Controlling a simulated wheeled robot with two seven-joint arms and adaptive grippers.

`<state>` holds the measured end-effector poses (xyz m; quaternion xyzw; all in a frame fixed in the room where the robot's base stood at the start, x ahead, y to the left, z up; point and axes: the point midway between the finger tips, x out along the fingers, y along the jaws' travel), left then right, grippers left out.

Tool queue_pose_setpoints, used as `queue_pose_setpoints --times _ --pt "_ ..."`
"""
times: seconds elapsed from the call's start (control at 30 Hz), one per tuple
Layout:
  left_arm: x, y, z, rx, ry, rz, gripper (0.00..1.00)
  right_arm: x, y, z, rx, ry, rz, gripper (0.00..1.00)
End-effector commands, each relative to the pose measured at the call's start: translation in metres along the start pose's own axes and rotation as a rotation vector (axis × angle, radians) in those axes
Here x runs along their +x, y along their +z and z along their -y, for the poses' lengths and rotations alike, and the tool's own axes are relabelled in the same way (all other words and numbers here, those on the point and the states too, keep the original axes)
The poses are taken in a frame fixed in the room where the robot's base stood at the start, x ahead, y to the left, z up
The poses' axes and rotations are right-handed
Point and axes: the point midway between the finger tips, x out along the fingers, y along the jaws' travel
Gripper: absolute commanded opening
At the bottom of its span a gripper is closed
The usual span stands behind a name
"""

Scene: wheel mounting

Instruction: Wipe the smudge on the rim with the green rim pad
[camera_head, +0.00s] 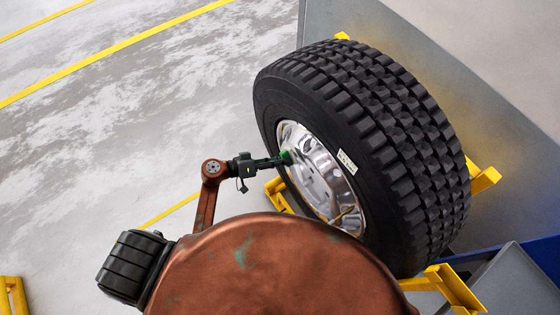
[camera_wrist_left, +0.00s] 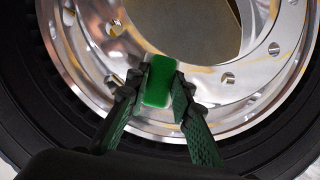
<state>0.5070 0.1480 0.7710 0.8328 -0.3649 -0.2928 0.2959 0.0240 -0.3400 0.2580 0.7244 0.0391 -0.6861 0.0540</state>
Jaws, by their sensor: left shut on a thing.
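The green rim pad (camera_wrist_left: 158,82) is a small green block between the fingers of my left gripper (camera_wrist_left: 157,92), which is shut on it. In the head view the pad (camera_head: 287,157) shows at the left edge of the shiny metal rim (camera_head: 318,172). The pad overlaps the rim in both views; I cannot tell whether it touches. The rim (camera_wrist_left: 240,105) has round holes and bright reflections. I cannot make out a clear smudge; the pad and fingers hide part of the rim. My right gripper is not in view.
A big black tyre (camera_head: 400,130) surrounds the rim and bears a white label (camera_head: 347,162). Yellow supports (camera_head: 483,178) show around it, with a grey panel (camera_head: 480,75) behind. The floor (camera_head: 120,120) at left is open, with yellow lines.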

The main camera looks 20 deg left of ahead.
Motion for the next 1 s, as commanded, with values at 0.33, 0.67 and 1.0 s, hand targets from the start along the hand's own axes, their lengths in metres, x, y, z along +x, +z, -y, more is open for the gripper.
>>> queue_pose_setpoints --times 0.33,0.67,1.0 --pt "0.000 0.000 0.000 0.000 0.001 0.000 0.02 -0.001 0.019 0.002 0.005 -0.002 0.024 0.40" --pt "0.005 -0.003 -0.001 0.000 0.001 -0.001 0.02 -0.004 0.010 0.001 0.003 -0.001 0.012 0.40" --pt "0.011 -0.005 -0.001 0.000 0.001 0.000 0.02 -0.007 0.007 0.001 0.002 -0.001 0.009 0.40"
